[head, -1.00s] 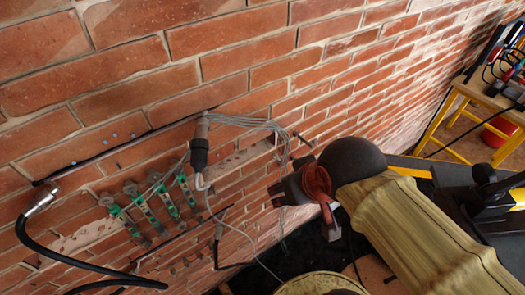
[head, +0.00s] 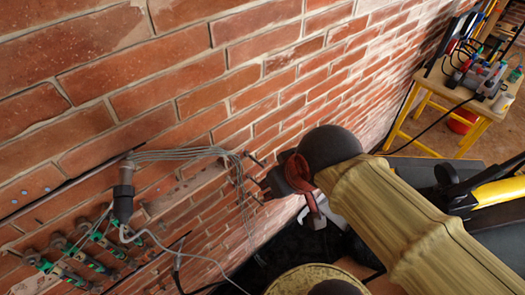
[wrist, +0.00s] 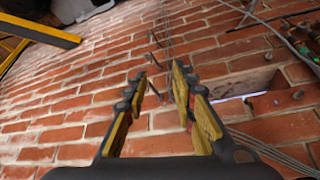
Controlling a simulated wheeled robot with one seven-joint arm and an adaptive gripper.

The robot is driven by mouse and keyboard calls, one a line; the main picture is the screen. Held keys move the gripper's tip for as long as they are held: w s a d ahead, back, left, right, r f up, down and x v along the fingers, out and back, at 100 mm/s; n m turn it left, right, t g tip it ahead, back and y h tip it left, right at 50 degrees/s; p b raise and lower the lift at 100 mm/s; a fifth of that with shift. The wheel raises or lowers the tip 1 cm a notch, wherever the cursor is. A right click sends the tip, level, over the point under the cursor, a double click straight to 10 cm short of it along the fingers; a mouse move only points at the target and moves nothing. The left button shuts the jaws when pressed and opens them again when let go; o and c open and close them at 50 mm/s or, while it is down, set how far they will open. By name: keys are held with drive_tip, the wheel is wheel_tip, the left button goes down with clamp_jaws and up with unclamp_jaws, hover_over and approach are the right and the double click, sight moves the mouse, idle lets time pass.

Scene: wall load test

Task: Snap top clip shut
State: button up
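Several green-and-metal clips (head: 72,250) sit in a row on the brick wall at the lower left of the head view. I cannot tell which is the top clip, nor whether any is open or shut. A dark cylindrical connector (head: 123,192) with a bundle of grey cables (head: 195,153) is close to their right. My gripper (head: 258,188) is in front of the wall, right of the clips and apart from them. In the wrist view, my gripper (wrist: 158,80) has its yellow-padded fingers apart, with nothing held between them and brick wall beyond.
Loose grey cables (head: 240,200) hang near my gripper. Small pegs stick out of the wall (wrist: 165,121). A yellow-legged table (head: 440,102) with tools stands at the far right, with a red bucket (head: 462,120) beneath. The upper wall is bare.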

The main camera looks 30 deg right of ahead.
drive_tip(key=w+d+m+g+p, duration=0.1)
drive_tip(key=w+d+p, duration=0.1)
drive_tip(key=d+p, duration=0.1)
drive_tip(key=w+d+r+m+g+p, duration=0.1)
drive_tip(key=w+d+m+g+p, duration=0.1)
drive_tip(key=d+p, duration=0.1)
drive_tip(key=w+d+m+g+p, duration=0.1)
drive_tip(key=w+d+p, duration=0.1)
drive_tip(key=p, duration=0.1)
drive_tip(key=shift+w+d+r+y, duration=0.15)
drive_tip(key=shift+w+d+y, duration=0.15)
drive_tip(key=shift+w+d, duration=0.1)
clamp_jaws()
drive_tip(key=w+d+f+m+g+y+p, duration=0.2)
drive_tip(key=w+d+m+y+p, duration=0.2)
drive_tip(key=w+d+m+p, duration=0.2)
drive_tip(key=w+d+m, duration=0.2)
drive_tip(key=w+m, duration=0.2)
drive_tip(key=w, duration=0.1)
drive_tip(key=shift+w+d+m+g+p, duration=0.2)
drive_tip(key=shift+m+g+p, duration=0.1)
drive_tip(key=shift+m+p, duration=0.1)
drive_tip(key=shift+f, duration=0.1)
